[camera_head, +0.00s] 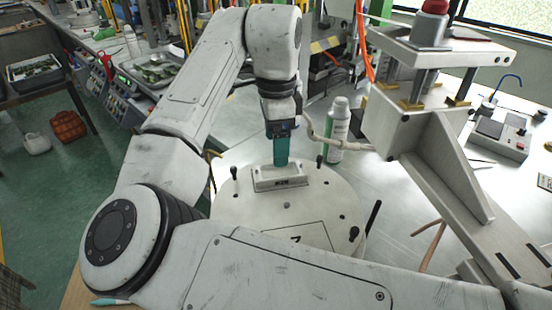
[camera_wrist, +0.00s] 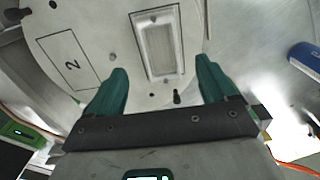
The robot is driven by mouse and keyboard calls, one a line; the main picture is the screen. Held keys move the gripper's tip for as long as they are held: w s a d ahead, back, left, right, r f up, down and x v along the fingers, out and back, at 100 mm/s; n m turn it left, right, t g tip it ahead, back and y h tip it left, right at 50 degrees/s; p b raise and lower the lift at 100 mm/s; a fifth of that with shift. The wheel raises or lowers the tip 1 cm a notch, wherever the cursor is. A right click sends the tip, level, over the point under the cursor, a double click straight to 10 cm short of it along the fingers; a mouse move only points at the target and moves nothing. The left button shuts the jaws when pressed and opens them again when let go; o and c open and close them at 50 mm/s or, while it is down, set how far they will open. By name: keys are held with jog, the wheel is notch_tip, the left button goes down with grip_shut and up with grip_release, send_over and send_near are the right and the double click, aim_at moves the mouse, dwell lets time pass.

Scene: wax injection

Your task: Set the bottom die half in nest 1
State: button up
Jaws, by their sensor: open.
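The bottom die half (camera_head: 282,179) is a pale grey rectangular block with dark marks on its front side. It lies on the round white turntable (camera_head: 235,208). In the wrist view the die half (camera_wrist: 159,47) shows a shallow rectangular recess and sits within a black outline on the turntable (camera_wrist: 108,28); no nest number can be read there. My gripper (camera_head: 281,162) is above the block in the head view, its green fingers pointing down. In the wrist view my gripper (camera_wrist: 162,72) is open and empty, its fingers spread wider than the block and apart from it.
A nest outline marked 2 (camera_wrist: 72,66) lies left of the block. Small dark pegs, including one (camera_wrist: 177,97), stand on the turntable. A green and white bottle (camera_head: 338,128) stands behind, and a press (camera_head: 440,130) stands at the right.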

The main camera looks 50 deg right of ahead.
jog(key=shift+r, duration=2.4)
